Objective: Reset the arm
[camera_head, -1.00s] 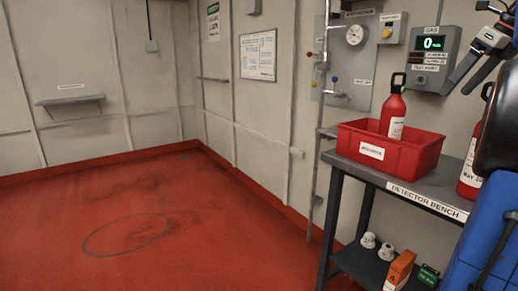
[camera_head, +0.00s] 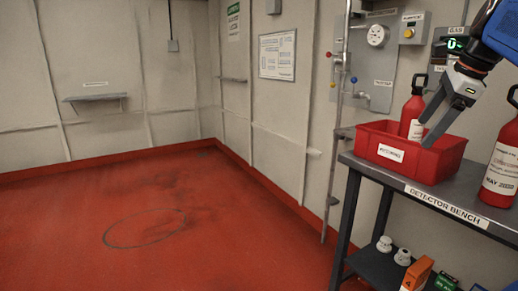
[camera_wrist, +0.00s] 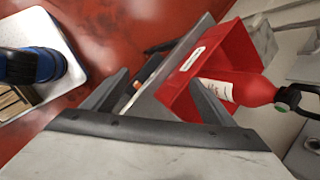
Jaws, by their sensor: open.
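My gripper (camera_head: 430,122) is open and empty at the upper right of the head view. Its fingers point down and left, in front of or above the red bin (camera_head: 430,165). I cannot tell the exact gap between them. My gripper also shows in the wrist view (camera_wrist: 160,78), with its two fingers spread and nothing between them. The wrist view shows the red bin (camera_wrist: 222,52) beyond the fingers, with a red bottle (camera_wrist: 250,88) in it. This bottle stands upright in the bin in the head view (camera_head: 411,115).
The detector bench (camera_head: 358,162) carries the bin and a second red bottle (camera_head: 503,170) at the right. Its lower shelf holds white fittings (camera_head: 384,244) and an orange box (camera_head: 417,273). A gauge panel (camera_head: 376,60) hangs behind. The red floor (camera_head: 90,220) at left is clear.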

